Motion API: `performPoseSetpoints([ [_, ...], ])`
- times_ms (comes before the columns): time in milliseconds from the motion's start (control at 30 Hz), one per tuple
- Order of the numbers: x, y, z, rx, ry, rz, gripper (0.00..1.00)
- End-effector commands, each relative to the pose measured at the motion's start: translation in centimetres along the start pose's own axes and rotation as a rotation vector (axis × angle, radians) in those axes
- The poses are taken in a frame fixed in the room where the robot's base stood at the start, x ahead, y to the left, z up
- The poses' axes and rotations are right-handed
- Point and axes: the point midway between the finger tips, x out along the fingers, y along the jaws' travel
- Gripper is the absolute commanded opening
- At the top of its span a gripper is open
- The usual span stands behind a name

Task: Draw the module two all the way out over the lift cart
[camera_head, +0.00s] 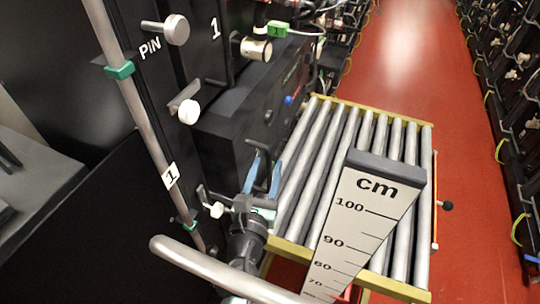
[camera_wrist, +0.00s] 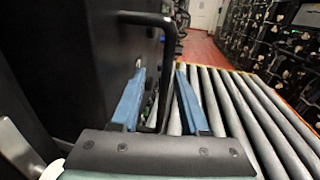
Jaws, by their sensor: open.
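A black module (camera_head: 232,132) sits in the rack at the left, its front face toward the roller-topped lift cart (camera_head: 350,128). No number two is readable on it. Its black handle (camera_wrist: 168,45) stands out from the dark front in the wrist view. My gripper (camera_head: 264,168) has two blue fingers, spread apart. In the wrist view the gripper (camera_wrist: 160,76) has the handle's lower bar between its fingers, with gaps visible at both sides. The cart's rollers (camera_wrist: 255,110) lie just right of the fingers and are bare.
A measuring post (camera_head: 362,205) marked in cm stands in front of the cart. White-knobbed latches (camera_head: 188,111) and a PIN knob (camera_head: 177,30) stick out from the rack's post. Another rack (camera_head: 510,130) lines the right side. The red aisle floor (camera_head: 395,60) is clear.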

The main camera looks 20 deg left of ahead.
Motion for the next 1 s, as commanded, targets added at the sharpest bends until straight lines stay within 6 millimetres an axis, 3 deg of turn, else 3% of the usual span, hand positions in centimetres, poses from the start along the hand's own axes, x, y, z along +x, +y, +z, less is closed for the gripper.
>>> performPoseSetpoints([
  [233, 3.0, -0.1, 0.0, 0.001, 0.0, -0.001, 0.45],
  [633, 3.6, 0.0, 0.0, 0.001, 0.001, 0.0, 0.45],
  [900, 3.6, 0.1, 0.0, 0.001, 0.0, 0.002, 0.0],
  [1000, 3.5, 0.2, 0.0, 0.001, 0.0, 0.005, 0.0],
])
